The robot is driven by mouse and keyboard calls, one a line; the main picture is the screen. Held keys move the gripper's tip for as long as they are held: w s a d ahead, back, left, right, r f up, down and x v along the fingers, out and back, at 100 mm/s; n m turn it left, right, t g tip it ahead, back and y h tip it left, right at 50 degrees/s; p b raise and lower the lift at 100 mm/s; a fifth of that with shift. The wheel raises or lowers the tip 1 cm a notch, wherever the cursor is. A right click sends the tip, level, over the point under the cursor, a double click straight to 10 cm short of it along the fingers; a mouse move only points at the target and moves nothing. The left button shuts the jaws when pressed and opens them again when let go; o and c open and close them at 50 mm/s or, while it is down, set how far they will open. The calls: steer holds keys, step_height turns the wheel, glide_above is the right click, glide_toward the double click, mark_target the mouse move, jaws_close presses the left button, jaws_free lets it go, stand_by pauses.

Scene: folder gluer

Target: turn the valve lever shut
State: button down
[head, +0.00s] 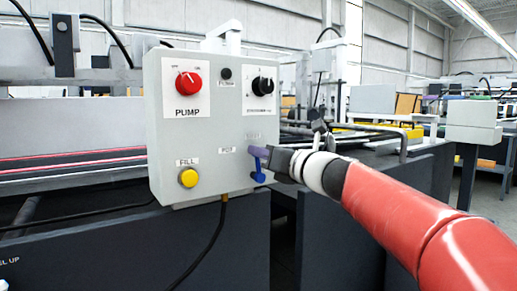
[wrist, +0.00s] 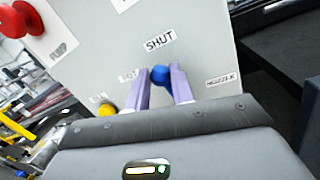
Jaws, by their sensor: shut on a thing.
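The blue valve lever (head: 258,177) is on the lower right of the grey control box (head: 215,112), with its visible arm hanging downward in the head view. My gripper (head: 259,153) reaches in from the right, its purple fingers at the top of the lever. In the wrist view, the lever's rounded blue part (wrist: 161,74) sits between the two fingers (wrist: 163,86), which are shut on it. The rest of the lever is hidden there behind my gripper body. A SHUT label (wrist: 160,40) is on the panel just beyond the fingertips.
The box also carries a red PUMP knob (head: 189,85), a black knob (head: 262,85) and a yellow FILL button (head: 188,178). A NOZZLE label (wrist: 220,81) lies right of the fingers in the wrist view. A black cable (head: 216,235) hangs below the box.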

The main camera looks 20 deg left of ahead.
steer(key=shift+w+d+m+p, duration=0.3)
steer(key=shift+w+m+p, duration=0.05)
steer(key=shift+m, duration=0.65)
steer(key=c, duration=1.2)
jaws_free()
steer(key=shift+d, duration=0.15)
steer(key=b+v, duration=0.1)
steer(key=v, duration=0.6)
steer(key=shift+s+d+f, duration=0.15)
steer(key=shift+s+d, duration=0.05)
steer(key=shift+s, duration=0.05)
